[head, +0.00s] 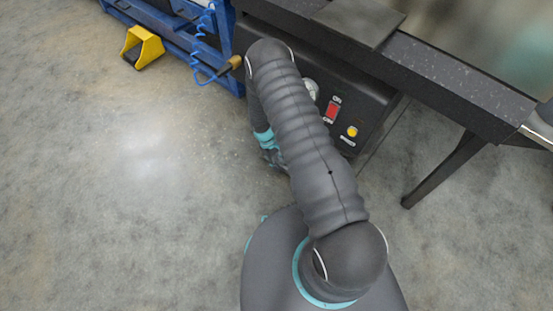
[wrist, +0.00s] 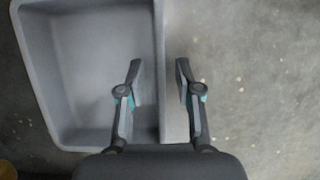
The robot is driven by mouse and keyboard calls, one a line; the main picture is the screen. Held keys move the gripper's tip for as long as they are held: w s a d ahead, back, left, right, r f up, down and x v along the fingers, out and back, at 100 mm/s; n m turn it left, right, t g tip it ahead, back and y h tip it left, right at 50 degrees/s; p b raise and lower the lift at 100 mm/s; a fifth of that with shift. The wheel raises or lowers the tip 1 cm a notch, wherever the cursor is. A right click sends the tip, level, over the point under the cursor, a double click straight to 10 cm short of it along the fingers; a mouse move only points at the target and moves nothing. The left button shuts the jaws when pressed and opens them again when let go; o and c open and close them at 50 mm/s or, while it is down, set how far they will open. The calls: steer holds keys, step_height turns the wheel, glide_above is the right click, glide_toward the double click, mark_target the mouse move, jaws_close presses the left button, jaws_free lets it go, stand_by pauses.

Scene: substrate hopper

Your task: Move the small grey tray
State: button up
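A grey open tray (wrist: 172,30) with raised walls and an empty inside fills the left half of the wrist view, with concrete floor around it. My gripper (wrist: 160,78) is open there, with its fingers either side of the tray's right-hand rim as seen from above. The left finger is over the inside, the right finger at the outer edge. I see a gap between the fingers and cannot tell how far down they reach. In the head view my arm hides the tray and most of the gripper.
A dark counter (head: 460,92) with a leg stands at the right, above a black panel with a red switch (head: 332,112) and a yellow button (head: 352,131). A blue frame (head: 165,25) with a yellow pedal (head: 143,46) is at the top left. The floor (head: 110,180) at left is clear.

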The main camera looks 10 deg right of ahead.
jaws_close()
steer(key=shift+d, duration=0.1)
